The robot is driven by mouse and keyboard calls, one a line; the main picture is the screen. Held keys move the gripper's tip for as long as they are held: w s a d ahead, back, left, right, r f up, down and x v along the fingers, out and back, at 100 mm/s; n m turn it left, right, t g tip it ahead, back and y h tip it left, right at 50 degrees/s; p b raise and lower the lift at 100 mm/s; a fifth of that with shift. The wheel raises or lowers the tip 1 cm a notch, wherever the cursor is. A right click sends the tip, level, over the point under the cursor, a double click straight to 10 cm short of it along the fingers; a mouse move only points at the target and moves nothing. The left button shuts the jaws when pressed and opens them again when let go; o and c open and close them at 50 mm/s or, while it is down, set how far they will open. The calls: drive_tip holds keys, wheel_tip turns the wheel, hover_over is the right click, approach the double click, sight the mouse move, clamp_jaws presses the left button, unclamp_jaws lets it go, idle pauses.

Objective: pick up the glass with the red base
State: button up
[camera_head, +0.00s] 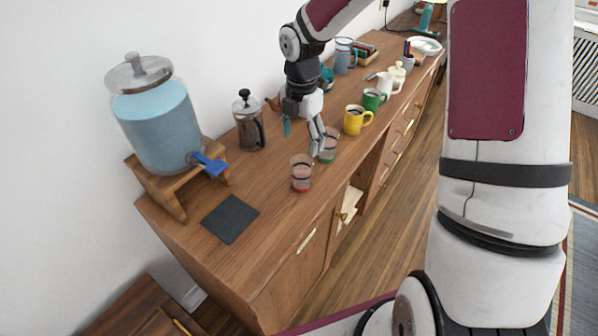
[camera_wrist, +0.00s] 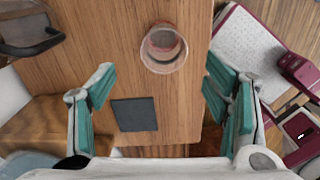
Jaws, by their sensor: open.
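The glass with the red base (camera_head: 301,174) stands upright near the front edge of the wooden sideboard, in front of a second glass with a green base (camera_head: 330,146). In the wrist view the red-based glass (camera_wrist: 164,49) is seen from above, ahead of the fingertips and about midway between them. My gripper (camera_head: 301,133) is above the sideboard, behind the red-based glass; one finger partly covers the green-based glass. In the wrist view my gripper (camera_wrist: 158,80) has its teal-padded fingers wide apart with nothing between them.
A dark square mat (camera_head: 230,219) lies on the sideboard (camera_head: 265,200), with bare wood around it. A drink dispenser (camera_head: 160,120) on a wooden stand is at the left. A French press (camera_head: 249,122) stands behind. Yellow (camera_head: 354,120) and green (camera_head: 373,100) mugs stand farther along.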

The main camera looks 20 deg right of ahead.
sight(301, 174)
wheel_tip(301, 174, down, 8)
drive_tip(key=shift+r, duration=0.15)
drive_tip(key=f, duration=0.3)
drive_tip(key=f+p, duration=0.1)
drive_tip(key=shift+s+f, duration=0.25)
drive_tip(key=shift+s, duration=0.1)
drive_tip(key=shift+f, duration=0.45)
drive_tip(key=c, duration=1.4)
drive_tip(key=shift+c, duration=0.2)
drive_tip(key=shift+r, duration=0.1)
